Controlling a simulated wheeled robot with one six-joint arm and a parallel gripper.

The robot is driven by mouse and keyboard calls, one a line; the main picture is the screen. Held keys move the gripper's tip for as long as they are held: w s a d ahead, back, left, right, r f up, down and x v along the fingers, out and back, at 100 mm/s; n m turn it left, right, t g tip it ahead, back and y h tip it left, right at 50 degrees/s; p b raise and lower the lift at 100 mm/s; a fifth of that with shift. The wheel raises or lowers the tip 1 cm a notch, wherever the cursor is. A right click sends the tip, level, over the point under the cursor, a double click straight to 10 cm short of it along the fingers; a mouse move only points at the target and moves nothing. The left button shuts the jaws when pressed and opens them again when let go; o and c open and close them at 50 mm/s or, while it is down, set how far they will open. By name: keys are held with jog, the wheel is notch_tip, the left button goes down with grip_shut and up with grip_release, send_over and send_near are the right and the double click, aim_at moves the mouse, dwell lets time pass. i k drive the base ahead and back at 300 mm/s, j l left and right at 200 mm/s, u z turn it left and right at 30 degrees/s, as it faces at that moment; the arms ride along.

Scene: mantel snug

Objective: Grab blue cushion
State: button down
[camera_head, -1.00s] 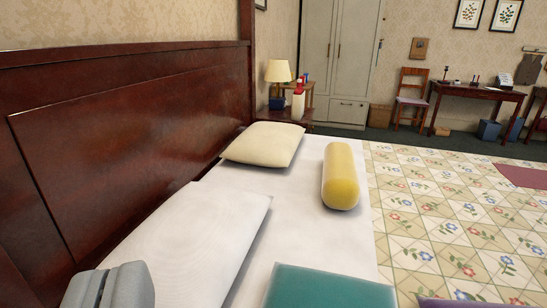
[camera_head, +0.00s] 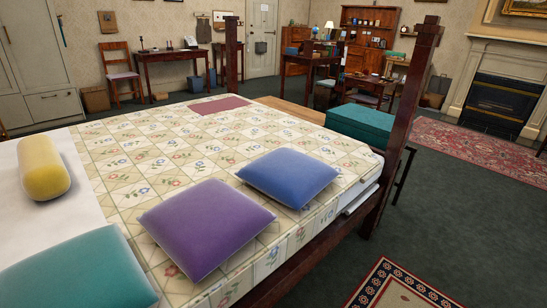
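The blue cushion (camera_head: 289,177) lies flat on the flowered bedspread near the bed's right edge. A purple cushion (camera_head: 207,228) lies beside it, nearer to me and to the left. A teal cushion (camera_head: 78,274) is at the lower left, partly cut off by the frame. A yellow bolster (camera_head: 44,167) lies on the white sheet at the left. My gripper does not show in this view.
A dark wooden bedpost (camera_head: 405,125) rises at the bed's far right corner, with a teal chest (camera_head: 361,127) beyond it. Open green carpet (camera_head: 455,215) lies to the right, with a patterned rug (camera_head: 400,287) at the bottom. A fireplace (camera_head: 505,100) stands at the far right.

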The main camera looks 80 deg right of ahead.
aim_at(292, 177)
jog(key=k+z, duration=0.1)
jog(key=z, duration=0.3)
jog(key=k+z, duration=0.1)
jog(key=z, duration=0.35)
jog(key=k+z, duration=0.1)
jog(key=z, duration=1.25)
